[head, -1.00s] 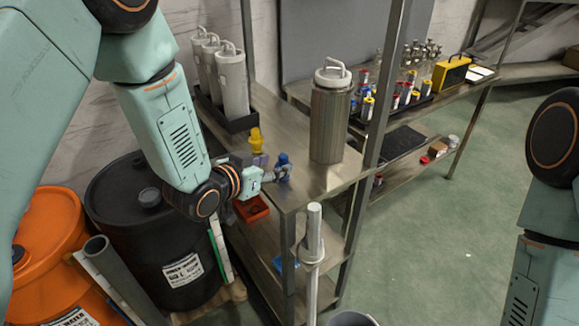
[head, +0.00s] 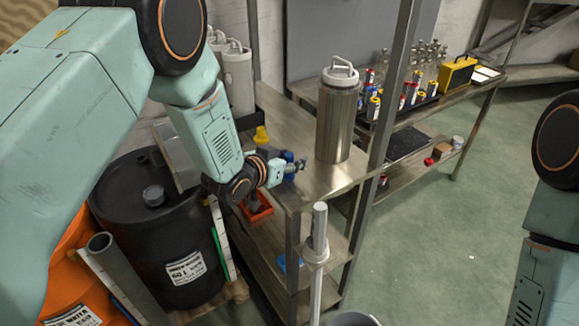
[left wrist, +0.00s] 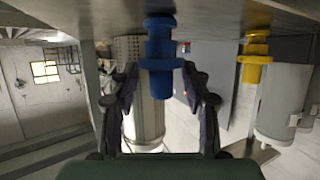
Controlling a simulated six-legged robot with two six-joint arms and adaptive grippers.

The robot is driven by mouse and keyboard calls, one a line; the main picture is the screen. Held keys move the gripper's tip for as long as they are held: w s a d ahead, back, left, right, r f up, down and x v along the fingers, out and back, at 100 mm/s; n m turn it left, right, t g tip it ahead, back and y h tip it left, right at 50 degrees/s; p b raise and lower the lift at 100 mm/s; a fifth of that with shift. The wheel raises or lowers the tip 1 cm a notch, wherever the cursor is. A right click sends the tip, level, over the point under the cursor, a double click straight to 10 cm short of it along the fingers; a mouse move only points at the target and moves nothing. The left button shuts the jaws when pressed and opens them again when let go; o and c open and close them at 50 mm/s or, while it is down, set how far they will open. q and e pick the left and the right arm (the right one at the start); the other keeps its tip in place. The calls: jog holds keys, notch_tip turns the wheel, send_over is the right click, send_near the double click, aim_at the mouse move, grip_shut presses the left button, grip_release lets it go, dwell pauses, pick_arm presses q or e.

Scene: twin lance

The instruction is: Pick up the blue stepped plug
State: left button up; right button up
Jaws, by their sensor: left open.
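The blue stepped plug (head: 287,156) stands upright on the near part of the metal shelf top, partly hidden behind my left gripper (head: 298,167). In the left wrist view, which is upside down, the plug (left wrist: 160,75) hangs from the shelf surface at the top. There my left gripper (left wrist: 162,88) is open, with a dark finger on each side of the plug. Gaps show between plug and fingers, so it is not gripped. How deep the plug sits between the fingers is unclear. My right gripper is out of view.
A yellow stepped plug (head: 261,136) stands to the left on the same shelf top (head: 312,185). A tall steel canister (head: 335,120) stands close to the right. A shelf post (head: 388,110) rises beyond it. An orange bin (head: 257,207) sits below.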

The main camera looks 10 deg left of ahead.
pick_arm(q)
jog(key=shift+a, duration=0.15)
jog(key=c, duration=0.5)
grip_shut()
